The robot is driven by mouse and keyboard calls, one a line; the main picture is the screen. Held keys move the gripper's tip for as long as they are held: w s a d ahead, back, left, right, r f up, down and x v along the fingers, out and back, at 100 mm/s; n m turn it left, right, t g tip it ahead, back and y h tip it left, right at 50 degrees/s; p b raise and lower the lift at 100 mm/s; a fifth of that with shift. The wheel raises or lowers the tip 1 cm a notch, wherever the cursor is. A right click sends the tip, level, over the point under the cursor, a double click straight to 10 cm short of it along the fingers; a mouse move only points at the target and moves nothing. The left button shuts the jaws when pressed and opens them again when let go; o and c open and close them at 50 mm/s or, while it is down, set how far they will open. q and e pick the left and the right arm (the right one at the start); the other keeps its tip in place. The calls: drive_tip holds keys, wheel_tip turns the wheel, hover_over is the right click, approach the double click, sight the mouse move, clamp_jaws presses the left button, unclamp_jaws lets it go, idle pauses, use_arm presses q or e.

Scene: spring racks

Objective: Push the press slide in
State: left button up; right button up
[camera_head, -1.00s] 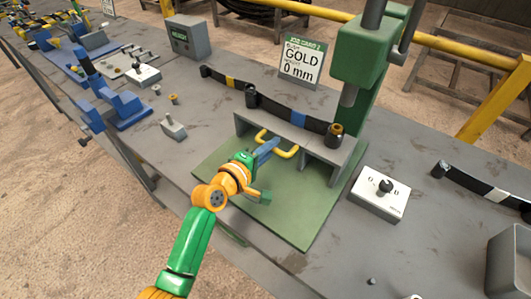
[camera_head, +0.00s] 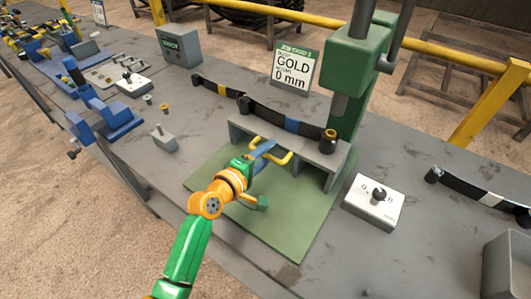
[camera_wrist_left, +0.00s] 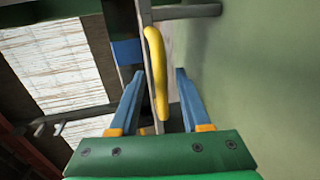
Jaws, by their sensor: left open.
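The green press (camera_head: 352,60) stands over a grey stand on a green base plate (camera_head: 290,225). A yellow handle (camera_head: 286,158) sticks out from the front of the stand and also shows in the left wrist view (camera_wrist_left: 157,75). My left gripper (camera_head: 263,148) is at this handle. In the left wrist view my blue fingers (camera_wrist_left: 158,85) are apart, with the handle between them and visible gaps on both sides. The press slide behind the handle is mostly hidden. A dark leaf spring (camera_head: 270,117) with a blue band and a gold bush (camera_head: 329,135) lies over the stand.
A job card (camera_head: 293,68) reading GOLD and 0 mm stands behind. A white dial box (camera_head: 374,203) is right of the base plate. A grey block (camera_head: 164,139) and blue fixtures (camera_head: 110,115) are to the left.

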use_arm(q)
drive_tip(key=v, duration=0.7)
idle(0.3)
